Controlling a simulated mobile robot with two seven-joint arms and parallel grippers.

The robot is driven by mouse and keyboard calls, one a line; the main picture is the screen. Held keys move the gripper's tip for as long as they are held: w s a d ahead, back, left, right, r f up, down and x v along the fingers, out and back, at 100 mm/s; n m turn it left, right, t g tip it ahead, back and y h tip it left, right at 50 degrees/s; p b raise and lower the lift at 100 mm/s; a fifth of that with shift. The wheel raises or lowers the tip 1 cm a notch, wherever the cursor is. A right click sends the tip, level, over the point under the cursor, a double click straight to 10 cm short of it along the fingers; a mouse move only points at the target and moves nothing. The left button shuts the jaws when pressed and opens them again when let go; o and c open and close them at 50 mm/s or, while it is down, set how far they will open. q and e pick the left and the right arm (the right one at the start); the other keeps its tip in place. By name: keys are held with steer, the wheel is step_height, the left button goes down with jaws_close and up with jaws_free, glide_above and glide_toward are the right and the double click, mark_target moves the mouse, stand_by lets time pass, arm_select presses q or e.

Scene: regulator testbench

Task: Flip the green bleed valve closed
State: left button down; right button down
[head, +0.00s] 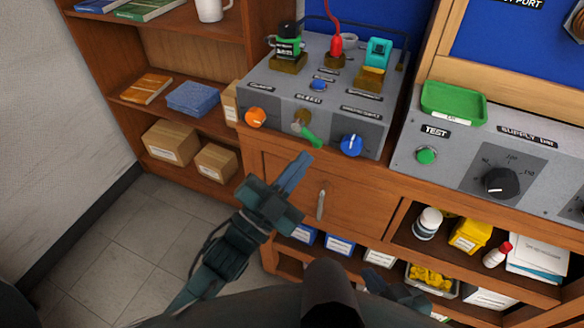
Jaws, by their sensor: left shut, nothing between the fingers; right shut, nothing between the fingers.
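The green bleed valve lever (311,138) is on the front of the grey regulator panel (285,95), under a label reading BLEED. It slants down and to the right from its brass body (301,117). My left gripper (303,160) is shut and empty, its fingers pointing up toward the lever from just below. It looks close to the lever but apart from it; the exact depth gap is hard to tell. My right gripper (402,294) is low in the picture, dark and partly hidden by my own body, shut with nothing visible in it.
An orange knob (256,117) sits left of the valve and a blue knob (351,145) right of it. A wooden cabinet door with a metal handle (320,204) is below. The supply unit (460,165) stands right, with a green tray (453,102) on top. Shelves stand left.

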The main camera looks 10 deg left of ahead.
mark_target(309, 136)
arm_select(q)
steer(key=w, duration=0.2)
steer(key=w+d, duration=0.1)
steer(key=w, duration=0.3)
steer(key=shift+w+d+f, duration=0.1)
steer(key=shift+d+f, duration=0.2)
steer(key=shift+f+m+g+p, duration=0.1)
steer(key=shift+m+g+p, duration=0.35)
steer(key=shift+m, duration=0.25)
arm_select(e)
steer(key=shift+d+r, duration=0.1)
steer(key=shift+r, duration=0.3)
